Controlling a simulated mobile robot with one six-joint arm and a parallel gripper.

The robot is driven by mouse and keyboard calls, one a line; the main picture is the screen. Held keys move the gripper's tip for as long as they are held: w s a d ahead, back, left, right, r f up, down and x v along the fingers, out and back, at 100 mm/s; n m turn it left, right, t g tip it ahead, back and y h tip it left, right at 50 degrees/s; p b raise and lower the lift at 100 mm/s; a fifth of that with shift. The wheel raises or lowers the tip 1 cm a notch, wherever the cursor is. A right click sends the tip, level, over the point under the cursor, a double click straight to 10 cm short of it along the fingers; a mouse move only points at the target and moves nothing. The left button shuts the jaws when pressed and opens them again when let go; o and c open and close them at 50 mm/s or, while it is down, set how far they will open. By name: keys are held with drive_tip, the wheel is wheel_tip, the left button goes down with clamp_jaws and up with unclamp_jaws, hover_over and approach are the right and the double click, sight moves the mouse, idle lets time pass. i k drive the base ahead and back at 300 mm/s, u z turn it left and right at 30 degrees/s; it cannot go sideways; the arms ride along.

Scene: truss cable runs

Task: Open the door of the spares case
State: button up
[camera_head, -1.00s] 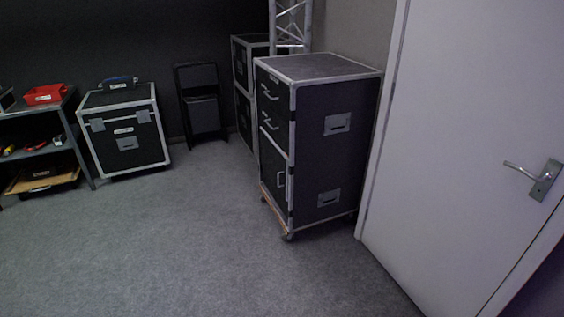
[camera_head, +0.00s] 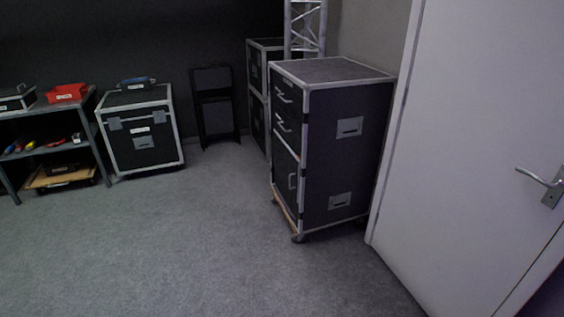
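A tall black case with silver edges (camera_head: 347,165) stands on castors right of centre, beside the white room door. Its narrow front faces left, with two drawers with handles above and a lower door (camera_head: 285,178) with an upright pull handle. That lower door looks shut. I cannot read a label that says which case is the spares case. Another black case (camera_head: 142,140) with latches and a small label stands at the left back, its lid shut. My gripper is not in view.
A grey shelf unit (camera_head: 60,122) with a red bin (camera_head: 67,92) and tools stands at far left. The white room door (camera_head: 470,150) is at right. The grey carpet is clear.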

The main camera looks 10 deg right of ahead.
sight(287, 163)
drive_tip(key=u, duration=0.05)
drive_tip(key=i, duration=0.9)
drive_tip(key=z, duration=0.45)
drive_tip(key=k, duration=0.15)
drive_tip(key=u, duration=2.6)
